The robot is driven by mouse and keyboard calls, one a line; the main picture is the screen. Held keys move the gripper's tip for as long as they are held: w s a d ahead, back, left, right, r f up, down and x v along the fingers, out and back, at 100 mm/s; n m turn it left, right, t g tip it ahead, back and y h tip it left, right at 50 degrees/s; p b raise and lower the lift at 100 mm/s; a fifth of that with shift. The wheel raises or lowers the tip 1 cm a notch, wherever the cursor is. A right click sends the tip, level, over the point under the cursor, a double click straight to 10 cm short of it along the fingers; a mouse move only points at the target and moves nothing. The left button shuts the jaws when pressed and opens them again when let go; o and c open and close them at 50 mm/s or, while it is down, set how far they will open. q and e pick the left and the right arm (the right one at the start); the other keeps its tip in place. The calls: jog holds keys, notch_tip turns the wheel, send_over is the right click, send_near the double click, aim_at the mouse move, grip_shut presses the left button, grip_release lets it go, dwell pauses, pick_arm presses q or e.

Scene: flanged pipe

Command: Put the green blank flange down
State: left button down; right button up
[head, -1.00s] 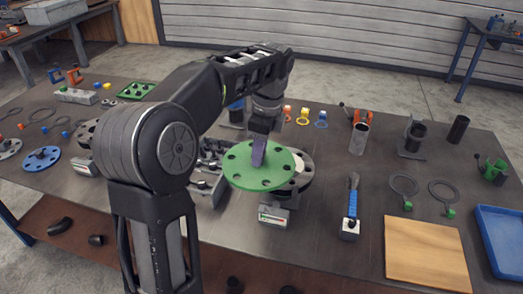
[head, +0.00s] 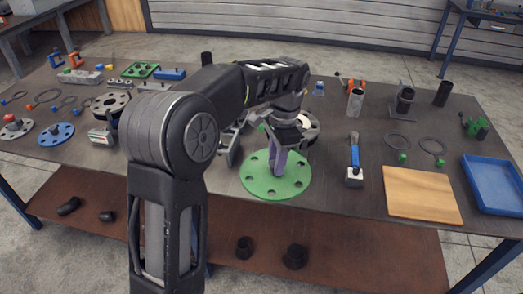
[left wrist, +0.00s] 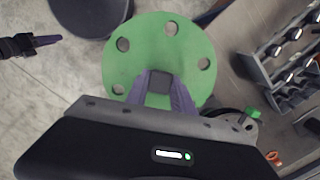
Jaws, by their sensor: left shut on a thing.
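The green blank flange (head: 262,186) is a flat round disc with bolt holes around its rim. My left gripper (head: 278,165) is shut on its middle from above. In the head view the disc covers part of the table's front edge; I cannot tell its height. In the left wrist view the flange (left wrist: 130,65) lies flat beyond the purple fingers (left wrist: 163,92), with floor to its left and table items to its right. A dark gripper with a purple finger, seemingly my right one (left wrist: 35,43), shows at the left edge there; its jaw state is unclear.
A grey flange (head: 312,128) stands just behind the green one. A blue-handled brush (head: 354,160), a wooden board (head: 420,193) and a blue tray (head: 495,185) lie to the right. Black fittings (head: 295,257) sit on the lower shelf.

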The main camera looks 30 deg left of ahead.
pick_arm(q)
jog(key=d+f+n, duration=0.7)
jog(key=d+f, duration=0.1)
jog(key=d, duration=0.1)
jog(key=shift+w+n+g+h+b, duration=0.3)
jog(key=shift+w+n+b, duration=0.05)
jog(key=shift+n, duration=0.05)
jog(key=shift+d, duration=0.15)
